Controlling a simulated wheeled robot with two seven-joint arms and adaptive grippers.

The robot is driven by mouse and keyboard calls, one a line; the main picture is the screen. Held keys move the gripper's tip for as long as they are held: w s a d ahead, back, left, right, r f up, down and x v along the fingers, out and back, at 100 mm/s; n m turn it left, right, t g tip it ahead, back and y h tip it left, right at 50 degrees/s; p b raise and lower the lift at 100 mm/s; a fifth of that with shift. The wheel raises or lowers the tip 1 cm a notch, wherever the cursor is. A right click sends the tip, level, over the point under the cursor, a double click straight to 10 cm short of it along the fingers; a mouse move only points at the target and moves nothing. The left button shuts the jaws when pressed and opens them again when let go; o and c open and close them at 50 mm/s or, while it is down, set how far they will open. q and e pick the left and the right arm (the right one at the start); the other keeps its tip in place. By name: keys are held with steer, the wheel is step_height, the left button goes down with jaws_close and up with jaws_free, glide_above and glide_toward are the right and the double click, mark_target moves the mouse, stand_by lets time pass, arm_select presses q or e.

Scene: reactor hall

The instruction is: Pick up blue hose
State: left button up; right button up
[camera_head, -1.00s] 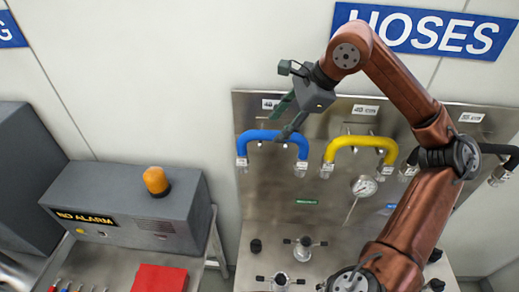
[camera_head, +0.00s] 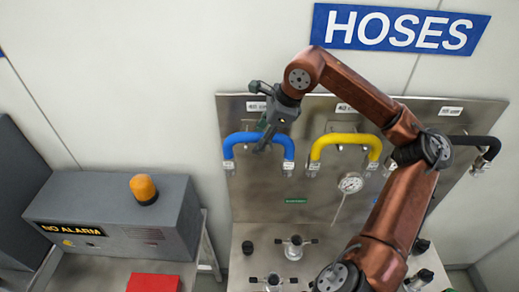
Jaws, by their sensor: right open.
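The blue hose (camera_head: 240,138) is a bent tube fixed at both ends to the metal panel under the HOSES sign. It is the leftmost of the hoses. My right gripper (camera_head: 262,138) is open at the blue hose, with its fingers pointing down over the hose's upper middle. The gripper hides part of the hose's top stretch. I cannot tell whether the fingers touch it. My left gripper is not in view.
A yellow hose (camera_head: 345,139) and a black hose (camera_head: 480,141) hang on the same panel (camera_head: 290,215) to the right. A pressure gauge (camera_head: 350,183) and valve handles sit below. A grey alarm box (camera_head: 110,215) with an orange lamp (camera_head: 143,188) stands at left.

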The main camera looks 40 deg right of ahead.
steer(key=shift+c, duration=0.4)
jaws_close()
steer(key=shift+r, duration=0.1)
